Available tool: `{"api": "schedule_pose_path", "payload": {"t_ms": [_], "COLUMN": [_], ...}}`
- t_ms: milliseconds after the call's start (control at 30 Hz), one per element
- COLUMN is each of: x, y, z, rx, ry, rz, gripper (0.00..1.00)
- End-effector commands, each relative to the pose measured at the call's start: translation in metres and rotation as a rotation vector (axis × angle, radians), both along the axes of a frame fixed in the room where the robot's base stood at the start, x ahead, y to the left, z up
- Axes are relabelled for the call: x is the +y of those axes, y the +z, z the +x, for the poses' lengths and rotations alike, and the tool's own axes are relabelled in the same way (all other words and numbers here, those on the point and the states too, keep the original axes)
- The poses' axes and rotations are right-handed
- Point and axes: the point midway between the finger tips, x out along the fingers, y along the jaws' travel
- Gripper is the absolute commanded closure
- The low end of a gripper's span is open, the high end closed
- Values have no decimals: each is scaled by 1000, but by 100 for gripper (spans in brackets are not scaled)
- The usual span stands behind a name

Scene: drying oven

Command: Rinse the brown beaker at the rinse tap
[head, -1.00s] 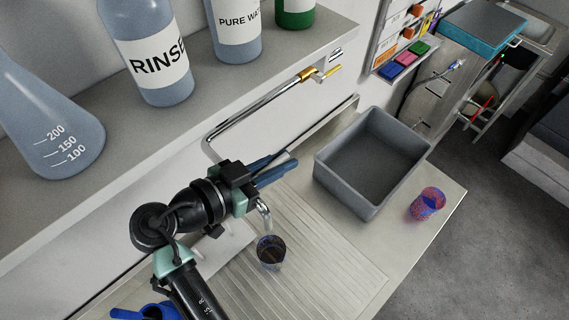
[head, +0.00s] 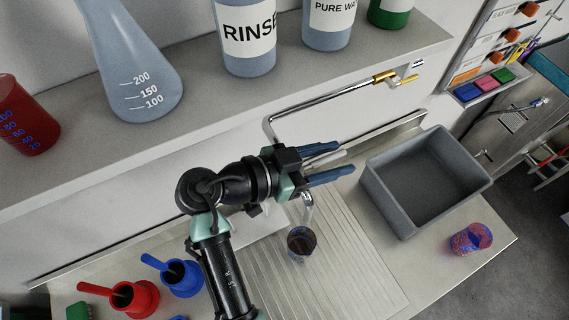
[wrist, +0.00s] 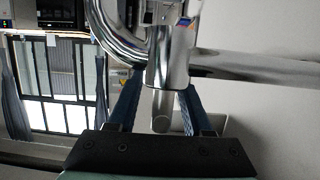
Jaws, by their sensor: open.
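A dark brown beaker (head: 301,243) stands upright on the ribbed draining board (head: 340,255), just below the spout of the rinse tap. The tap's chrome pipe (head: 325,101) runs from a brass valve with a lever (head: 398,79) on the wall, bends and passes behind my gripper. Its spout end (head: 307,207) shows below the gripper. My gripper (head: 352,160) is open, with its blue fingers pointing right, above the beaker and apart from it. In the wrist view the chrome pipe (wrist: 165,50) fills the space before my fingers (wrist: 160,110). I cannot tell whether water runs.
A grey basin (head: 385,195) is right of the draining board. A red-and-blue patterned beaker (head: 470,240) stands near the counter's right edge. A shelf (head: 210,115) with bottles and a flask (head: 130,65) hangs above. Red (head: 133,298) and blue (head: 183,277) vessels are at lower left.

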Motion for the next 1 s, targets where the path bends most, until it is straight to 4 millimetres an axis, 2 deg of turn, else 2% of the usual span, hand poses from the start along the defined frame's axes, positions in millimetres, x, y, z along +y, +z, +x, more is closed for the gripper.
{"api": "schedule_pose_path", "payload": {"t_ms": [500,700,1000], "x": [93,108,110], "y": [28,35,36], "z": [-34,-40,-41], "rx": [-6,-4,-2], "ry": [6,3,3], "rz": [2,1,1], "gripper": [50,50,50]}}
